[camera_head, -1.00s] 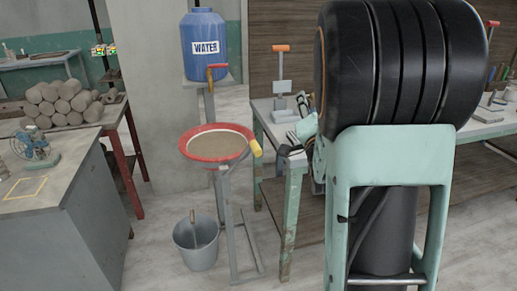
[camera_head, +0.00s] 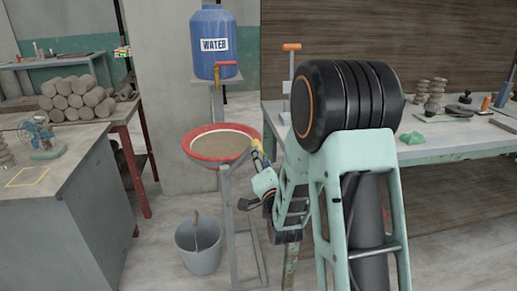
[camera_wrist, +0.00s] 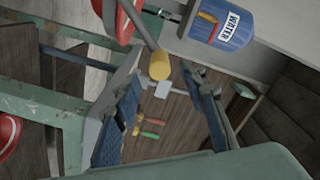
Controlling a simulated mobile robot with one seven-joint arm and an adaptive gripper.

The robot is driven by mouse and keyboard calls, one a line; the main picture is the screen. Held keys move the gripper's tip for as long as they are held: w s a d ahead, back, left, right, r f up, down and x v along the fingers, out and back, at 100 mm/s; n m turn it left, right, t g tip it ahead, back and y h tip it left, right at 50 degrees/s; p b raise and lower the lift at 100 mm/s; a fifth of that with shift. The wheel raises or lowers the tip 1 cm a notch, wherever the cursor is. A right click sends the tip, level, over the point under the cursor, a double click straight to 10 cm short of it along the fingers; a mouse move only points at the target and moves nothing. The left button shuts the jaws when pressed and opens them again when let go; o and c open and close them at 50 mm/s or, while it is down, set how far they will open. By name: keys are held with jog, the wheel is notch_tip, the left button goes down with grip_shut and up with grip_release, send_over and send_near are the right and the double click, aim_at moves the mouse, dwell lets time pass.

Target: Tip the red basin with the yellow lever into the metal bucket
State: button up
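The red basin (camera_head: 190,151) holds grey-brown contents and sits level on a grey metal stand. Its yellow lever (camera_head: 257,146) sticks out at the right rim. The metal bucket (camera_head: 198,260) stands on the floor below, with a stick-like handle rising from it. My gripper (camera_head: 252,200) is just below and beside the lever. In the wrist view my gripper (camera_wrist: 167,88) is open, with blue-padded fingers apart. The yellow lever end (camera_wrist: 160,66) shows near the fingertips, in line with the gap; I cannot tell whether it touches. The basin's red rim (camera_wrist: 124,22) shows above it.
A blue water barrel (camera_head: 214,62) with a red tap stands behind the basin. A green-legged workbench (camera_head: 440,147) is at the right, behind my arm. A grey cabinet (camera_head: 65,200) with a small blue fan (camera_head: 40,137) is at the left. Floor around the bucket is clear.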

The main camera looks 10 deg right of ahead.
jog(key=w, duration=0.7)
jog(key=shift+w, duration=0.35)
jog(key=shift+c, duration=0.7)
grip_shut()
